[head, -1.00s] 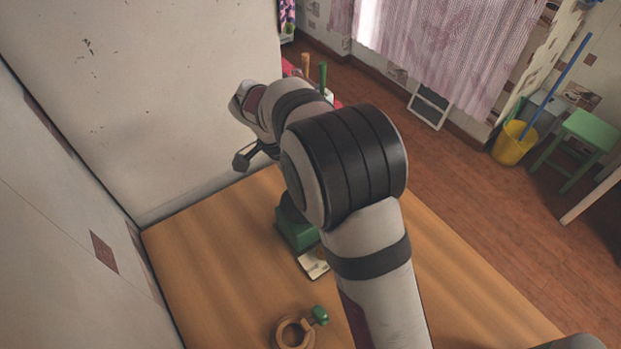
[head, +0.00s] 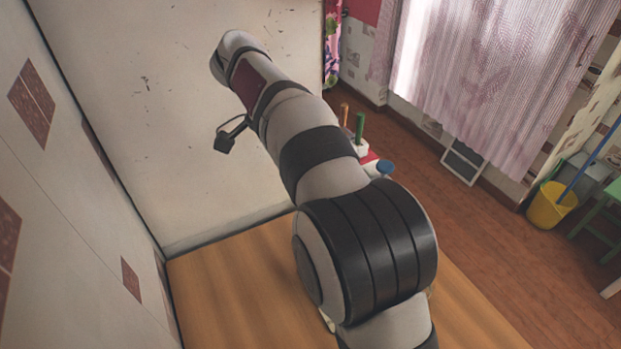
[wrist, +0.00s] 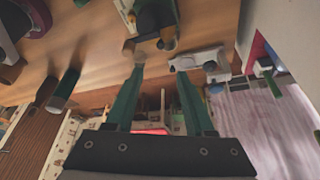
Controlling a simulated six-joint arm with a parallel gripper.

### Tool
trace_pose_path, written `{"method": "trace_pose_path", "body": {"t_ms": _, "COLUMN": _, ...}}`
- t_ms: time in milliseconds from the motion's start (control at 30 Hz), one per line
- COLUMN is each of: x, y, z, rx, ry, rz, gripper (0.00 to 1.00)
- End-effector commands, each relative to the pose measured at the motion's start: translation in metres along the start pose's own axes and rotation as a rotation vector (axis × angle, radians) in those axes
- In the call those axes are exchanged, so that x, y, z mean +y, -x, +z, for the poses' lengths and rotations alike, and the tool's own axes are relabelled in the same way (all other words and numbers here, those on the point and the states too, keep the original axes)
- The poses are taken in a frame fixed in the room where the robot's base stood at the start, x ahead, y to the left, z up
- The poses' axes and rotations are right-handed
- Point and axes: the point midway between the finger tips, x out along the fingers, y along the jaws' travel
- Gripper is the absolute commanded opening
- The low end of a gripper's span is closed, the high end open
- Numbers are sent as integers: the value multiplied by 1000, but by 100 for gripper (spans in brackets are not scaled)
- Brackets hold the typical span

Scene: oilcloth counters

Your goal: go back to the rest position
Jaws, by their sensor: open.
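My gripper (wrist: 160,70) shows in the wrist view as two green fingers held apart, with nothing between them. Its dark base fills the bottom of that view. In the head view my arm reaches up and away over the wooden counter (head: 230,290); the gripper's fingers cannot be made out there. The wrist view is turned over, with the wooden counter (wrist: 95,35) at the top. The fingers appear apart from the things on it.
In the wrist view a green and dark object (wrist: 155,18) and a pale flat piece (wrist: 200,60) lie near the fingertips' line of sight. A brown handle (head: 344,114) and green handle (head: 360,126) stand behind my arm. A white wall (head: 150,120) bounds the counter.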

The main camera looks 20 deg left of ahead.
Motion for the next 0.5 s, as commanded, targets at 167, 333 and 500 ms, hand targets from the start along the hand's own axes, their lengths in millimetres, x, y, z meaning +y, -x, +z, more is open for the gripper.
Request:
{"method": "trace_pose_path", "body": {"t_ms": 167, "x": 0, "y": 2, "z": 0, "rx": 0, "ry": 0, "rz": 1, "gripper": 54}}
{"method": "trace_pose_path", "body": {"t_ms": 333, "x": 0, "y": 1, "z": 0, "rx": 0, "ry": 0, "rz": 1, "gripper": 54}}
{"method": "trace_pose_path", "body": {"t_ms": 500, "x": 11, "y": 0, "z": -17, "rx": -22, "ry": 42, "rz": 15, "gripper": 54}}
